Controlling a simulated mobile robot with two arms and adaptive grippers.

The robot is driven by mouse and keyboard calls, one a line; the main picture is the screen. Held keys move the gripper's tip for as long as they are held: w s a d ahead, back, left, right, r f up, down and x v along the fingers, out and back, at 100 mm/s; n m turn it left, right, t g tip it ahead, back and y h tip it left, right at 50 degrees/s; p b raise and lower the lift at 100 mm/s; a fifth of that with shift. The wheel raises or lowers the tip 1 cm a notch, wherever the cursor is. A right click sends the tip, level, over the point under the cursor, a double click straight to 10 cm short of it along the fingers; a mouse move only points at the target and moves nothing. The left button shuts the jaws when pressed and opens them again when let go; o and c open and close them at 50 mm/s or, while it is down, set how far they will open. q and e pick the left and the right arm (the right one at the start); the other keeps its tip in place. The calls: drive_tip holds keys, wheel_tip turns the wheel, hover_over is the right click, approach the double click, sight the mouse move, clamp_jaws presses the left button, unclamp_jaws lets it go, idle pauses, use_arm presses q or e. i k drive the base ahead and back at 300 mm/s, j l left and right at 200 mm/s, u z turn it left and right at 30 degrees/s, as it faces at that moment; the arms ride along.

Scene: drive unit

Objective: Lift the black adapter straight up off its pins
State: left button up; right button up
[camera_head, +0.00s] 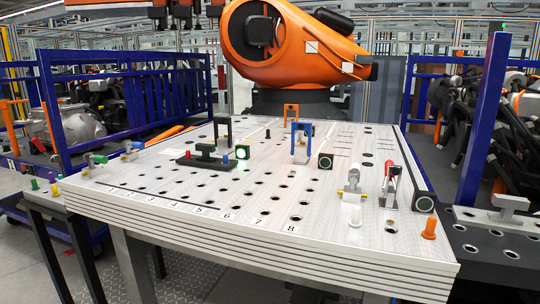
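Several black parts stand on the perforated metal table, and I cannot tell for certain which one is the adapter. A black arch-shaped part (222,123) stands upright at the left middle of the table. In front of it is a low black fixture (205,161) with a small red knob and a block that glows green (242,152). Pins under these parts are hidden or too small to make out. Neither of my grippers is in view.
The table (150,190) has rows of holes and numbers along its front. A blue arch (302,137), an orange arch (291,112), toggle clamps (353,187) and an orange knob (430,229) stand on it. A large orange robot arm (285,45) is behind. Blue racks (130,100) flank the table.

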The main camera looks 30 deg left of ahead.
sight(204, 160)
drive_tip(key=j+z, duration=0.15)
drive_tip(key=j, duration=0.25)
drive_tip(key=k+j+z, duration=0.15)
drive_tip(key=j, duration=0.25)
drive_tip(key=j+z, duration=0.15)
drive_tip(key=j, duration=0.25)
drive_tip(key=k+j+z, duration=0.15)
drive_tip(key=j, duration=0.25)
drive_tip(key=k+j+z, duration=0.1)
drive_tip(key=j, duration=0.3)
drive_tip(key=k+j+z, duration=0.15)
drive_tip(key=j, duration=0.2)
